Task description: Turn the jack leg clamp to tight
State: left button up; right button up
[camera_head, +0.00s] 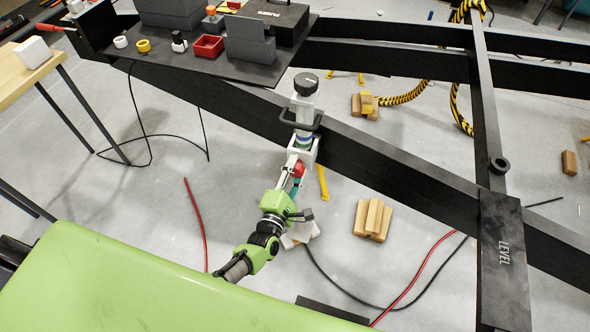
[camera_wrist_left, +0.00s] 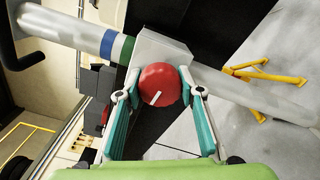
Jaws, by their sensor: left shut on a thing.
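The jack leg (camera_head: 305,108) stands against the near black chassis beam, with a black cap on top. Its light grey clamp block (camera_wrist_left: 163,48) has a red round knob (camera_wrist_left: 158,84) with a short white line pointing toward its lower edge. Blue and green bands (camera_wrist_left: 117,47) circle the tube beside the block. My left gripper (camera_head: 294,178) is shut on the knob, with its teal fingers on either side of it in the left wrist view. In the head view the knob (camera_head: 299,169) is partly hidden by the gripper. My right gripper is not in view.
A dark shelf with a red bin (camera_head: 208,46) and grey boxes lies behind at the upper left. Wood blocks (camera_head: 373,219) and black and red cables lie on the floor. My green body fills the lower left.

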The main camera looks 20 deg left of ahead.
pick_arm(q)
jog(key=shift+s+a+f+m, duration=0.15)
jog(key=shift+s+m, duration=0.15)
jog(key=shift+m, duration=1.1)
jog(key=m, duration=0.3)
jog(key=shift+b, duration=0.35)
jog(key=shift+w+m, duration=0.1)
jog(key=shift+m, duration=1)
jog(key=m, duration=0.4)
jog(key=shift+r+m, duration=0.2)
jog(key=shift+m, duration=0.1)
jog(key=m, duration=0.3)
jog(key=shift+m, duration=0.3)
jog(key=m, duration=0.4)
jog(key=shift+r, duration=0.1)
jog(key=m, duration=0.4)
jog(key=m+b, duration=0.1)
jog(key=m, duration=0.3)
jog(key=shift+w+m, duration=0.1)
jog(key=shift+m, duration=0.2)
jog(key=shift+r+m+b, duration=0.1)
jog(key=shift+m+b, duration=0.2)
jog(key=shift+m, duration=1.5)
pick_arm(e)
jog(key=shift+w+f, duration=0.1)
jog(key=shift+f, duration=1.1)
